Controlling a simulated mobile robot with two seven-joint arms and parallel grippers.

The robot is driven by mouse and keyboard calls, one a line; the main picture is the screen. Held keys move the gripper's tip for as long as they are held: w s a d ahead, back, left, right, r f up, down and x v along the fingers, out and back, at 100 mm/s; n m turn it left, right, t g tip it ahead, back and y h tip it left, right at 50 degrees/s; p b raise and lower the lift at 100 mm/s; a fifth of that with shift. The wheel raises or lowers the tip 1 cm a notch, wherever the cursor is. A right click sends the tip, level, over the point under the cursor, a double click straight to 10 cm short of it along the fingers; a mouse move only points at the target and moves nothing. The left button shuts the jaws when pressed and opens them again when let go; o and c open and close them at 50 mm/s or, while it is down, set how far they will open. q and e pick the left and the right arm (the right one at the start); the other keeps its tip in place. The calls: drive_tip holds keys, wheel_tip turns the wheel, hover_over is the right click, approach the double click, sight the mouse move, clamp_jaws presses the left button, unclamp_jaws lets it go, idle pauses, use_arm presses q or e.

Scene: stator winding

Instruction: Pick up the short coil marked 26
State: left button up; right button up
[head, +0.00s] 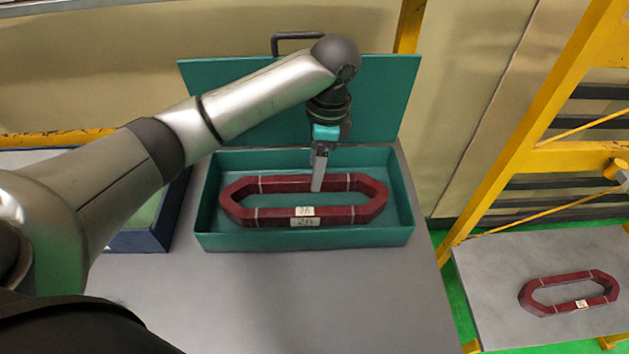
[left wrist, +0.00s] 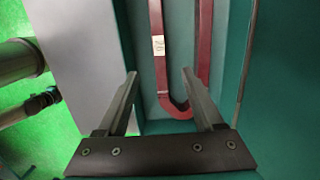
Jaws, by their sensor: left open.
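A dark red, elongated ring-shaped coil (head: 350,216) lies flat in an open teal box (head: 228,240). Two pale labels, one above the other, sit at the middle of its near side; the small lettering looks like 26. My left gripper (head: 318,189) points down over the coil's far side, right of its middle. In the left wrist view the open fingers (left wrist: 159,74) are spread wide, with the rounded end of the coil (left wrist: 204,45) and a label between them in the picture. Nothing is held. I cannot tell whether the fingertips touch the coil. My right gripper is out of view.
The box's raised teal lid (head: 390,95) stands behind it, with a dark handle. A similar red coil (head: 537,303) with a label lies on a grey table at the right. A dark blue container (head: 140,241) stands left of the box. The grey tabletop (head: 300,300) in front is clear.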

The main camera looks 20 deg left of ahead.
use_arm(q)
drive_tip(key=b, duration=0.1)
hover_over(305, 211)
drive_tip(key=d, duration=0.1)
wheel_tip(305, 211, down, 9)
drive_tip(key=shift+w, duration=0.15)
drive_tip(key=shift+f, duration=0.4)
drive_tip(key=f, duration=0.2)
drive_tip(key=a+f+b, duration=0.1)
drive_tip(key=f, duration=0.2)
drive_tip(key=shift+s, duration=0.2)
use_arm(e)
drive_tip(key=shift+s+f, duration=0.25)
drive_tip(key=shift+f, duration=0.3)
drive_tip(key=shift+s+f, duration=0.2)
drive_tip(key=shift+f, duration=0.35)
use_arm(q)
clamp_jaws()
drive_tip(key=shift+w+r, duration=0.1)
